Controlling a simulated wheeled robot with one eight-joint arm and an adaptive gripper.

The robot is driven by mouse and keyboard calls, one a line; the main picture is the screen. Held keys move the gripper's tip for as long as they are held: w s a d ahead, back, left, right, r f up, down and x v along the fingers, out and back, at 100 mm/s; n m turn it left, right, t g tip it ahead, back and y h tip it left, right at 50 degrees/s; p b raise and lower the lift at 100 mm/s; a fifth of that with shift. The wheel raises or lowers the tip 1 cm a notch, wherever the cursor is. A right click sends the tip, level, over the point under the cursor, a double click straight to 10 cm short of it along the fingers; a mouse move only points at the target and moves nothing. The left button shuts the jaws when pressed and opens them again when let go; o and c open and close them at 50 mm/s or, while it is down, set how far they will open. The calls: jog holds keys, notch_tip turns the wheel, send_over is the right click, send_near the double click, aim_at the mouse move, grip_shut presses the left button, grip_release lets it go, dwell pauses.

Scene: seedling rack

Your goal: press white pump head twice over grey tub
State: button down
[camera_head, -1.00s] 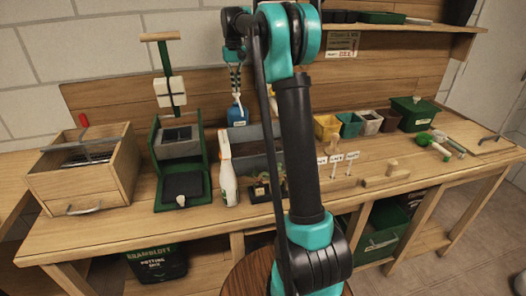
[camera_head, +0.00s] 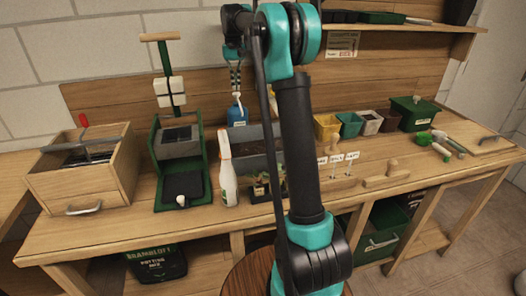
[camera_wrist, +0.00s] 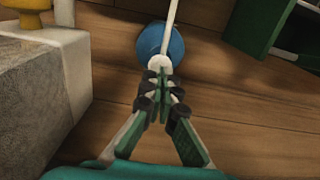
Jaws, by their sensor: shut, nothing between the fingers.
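A blue pump bottle (camera_head: 237,116) stands at the back of the bench, below my gripper (camera_head: 236,92). In the wrist view the bottle (camera_wrist: 151,38) shows its round white pump head (camera_wrist: 159,63), with a long white spout pointing up the picture. My gripper (camera_wrist: 162,88) is shut and empty, its fingertips right at the pump head; I cannot tell if they touch it. The grey tub (camera_head: 250,140) is right of the bottle, partly hidden by a white bottle and my arm. A grey block-like side, probably the tub (camera_wrist: 45,95), fills the left of the wrist view.
A white spray-shaped bottle (camera_head: 227,172) stands in front of the tub. A green stand (camera_head: 181,165) and a wooden box (camera_head: 85,175) are to the left. Small pots, including a yellow one (camera_head: 326,126), line the back right. A yellow item (camera_wrist: 30,18) sits atop the grey block.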

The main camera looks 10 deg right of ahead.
jog(key=shift+f, duration=1.35)
jog(key=shift+r, duration=1.6)
notch_tip(320, 180, up, 6)
